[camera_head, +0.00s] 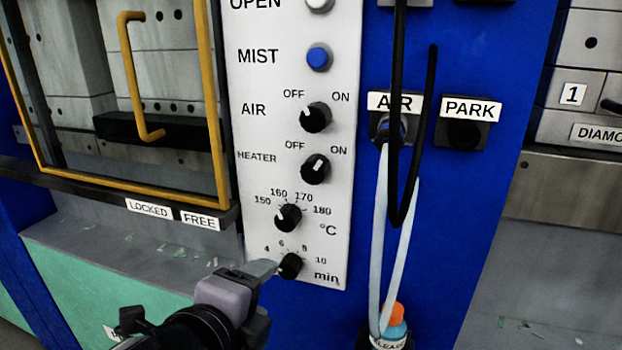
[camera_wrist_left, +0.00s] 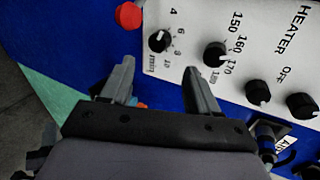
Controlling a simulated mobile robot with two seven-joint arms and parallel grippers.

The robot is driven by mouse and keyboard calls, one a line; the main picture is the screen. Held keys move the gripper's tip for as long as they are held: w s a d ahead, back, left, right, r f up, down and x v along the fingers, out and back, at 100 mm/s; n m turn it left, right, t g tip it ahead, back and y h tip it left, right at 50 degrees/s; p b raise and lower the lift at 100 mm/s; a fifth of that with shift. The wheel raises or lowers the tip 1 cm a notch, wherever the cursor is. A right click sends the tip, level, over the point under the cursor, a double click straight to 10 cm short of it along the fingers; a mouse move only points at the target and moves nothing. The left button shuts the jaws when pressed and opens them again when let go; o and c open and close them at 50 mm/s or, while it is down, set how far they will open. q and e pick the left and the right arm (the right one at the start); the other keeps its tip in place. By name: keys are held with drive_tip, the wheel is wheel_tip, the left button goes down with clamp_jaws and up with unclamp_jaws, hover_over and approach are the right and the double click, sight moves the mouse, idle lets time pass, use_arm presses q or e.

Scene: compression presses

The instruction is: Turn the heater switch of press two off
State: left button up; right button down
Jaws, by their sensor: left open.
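The heater switch (camera_head: 315,169) is a black knob on a white panel, between the words OFF and ON. Its white mark leans up and right, towards ON. It also shows in the left wrist view (camera_wrist_left: 258,92), right of the fingers. My left gripper (camera_head: 263,269) is low at the panel's bottom edge, below the heater switch and apart from it. One fingertip overlaps the minutes knob (camera_head: 290,266) in the head view. In the left wrist view the two fingers (camera_wrist_left: 159,82) are spread with nothing held between them. My right gripper is not in view.
The air knob (camera_head: 316,117) sits above the heater switch and the temperature knob (camera_head: 288,218) below. A black cable (camera_head: 396,150) and pale hoses (camera_head: 378,240) hang right of the panel. A yellow-framed door (camera_head: 217,110) stands left.

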sight(312, 173)
use_arm(q)
drive_tip(key=d+r+m+t+h, duration=0.2)
drive_tip(key=d+r+m+t, duration=0.2)
drive_tip(key=r+m, duration=0.8)
drive_tip(key=shift+m+t, duration=0.3)
drive_tip(key=shift+m, duration=0.6)
drive_tip(key=shift+r+p+x, duration=0.2)
drive_tip(key=shift+p+x, duration=0.05)
drive_tip(key=shift+x, duration=1.8)
drive_tip(key=shift+r+p+x, duration=0.2)
drive_tip(key=shift+r+x, duration=0.05)
drive_tip(key=shift+x, duration=1.75)
drive_tip(key=shift+d, duration=0.15)
drive_tip(key=c, duration=1)
drive_tip(key=shift+c, duration=0.2)
